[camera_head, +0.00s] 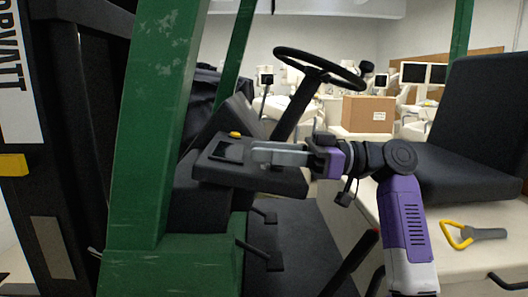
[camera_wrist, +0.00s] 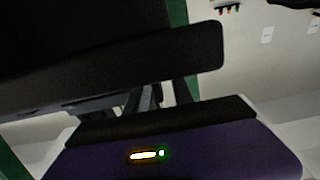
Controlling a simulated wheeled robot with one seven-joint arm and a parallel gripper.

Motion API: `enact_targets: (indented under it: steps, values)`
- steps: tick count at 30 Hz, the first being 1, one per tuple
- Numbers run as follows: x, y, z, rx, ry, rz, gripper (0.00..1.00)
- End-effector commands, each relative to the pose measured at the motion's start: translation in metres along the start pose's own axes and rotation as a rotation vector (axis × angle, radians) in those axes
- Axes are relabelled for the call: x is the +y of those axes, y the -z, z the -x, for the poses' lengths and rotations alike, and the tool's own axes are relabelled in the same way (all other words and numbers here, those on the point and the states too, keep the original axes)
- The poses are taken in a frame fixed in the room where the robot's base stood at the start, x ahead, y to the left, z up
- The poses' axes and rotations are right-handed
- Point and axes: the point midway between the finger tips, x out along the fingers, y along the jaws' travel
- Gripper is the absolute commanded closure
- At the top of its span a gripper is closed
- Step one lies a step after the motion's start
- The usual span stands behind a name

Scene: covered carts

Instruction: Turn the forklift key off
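The forklift's dark dashboard console (camera_head: 290,180) is left of centre in the head view, below the steering wheel (camera_head: 318,66). It carries a dark screen panel (camera_head: 228,150) and a yellow button (camera_head: 234,134). I cannot make out the key; it may be hidden by my gripper or too small. My gripper (camera_head: 256,154) reaches in from the right, its grey fingers over the console beside the screen panel. Whether they touch anything is unclear. In the wrist view the fingers (camera_wrist: 150,98) are partly hidden under a dark slab, and their gap cannot be judged.
A green post (camera_head: 155,130) stands left of the console. The black seat (camera_head: 480,120) is at the right, with a yellow-handled tool (camera_head: 460,236) on the pale base below it. Pedals (camera_head: 268,258) are under the console. A cardboard box (camera_head: 368,114) is behind.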

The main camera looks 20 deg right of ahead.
Motion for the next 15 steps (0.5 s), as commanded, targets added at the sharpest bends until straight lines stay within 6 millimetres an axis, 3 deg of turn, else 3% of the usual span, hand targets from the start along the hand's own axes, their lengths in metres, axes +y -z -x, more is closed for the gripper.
enact_targets:
  steps: [9,15]
  values:
    - [0.001,0.000,0.051,0.002,-0.003,0.000,0.71]
    - [0.000,0.000,0.070,0.001,-0.001,0.000,0.71]
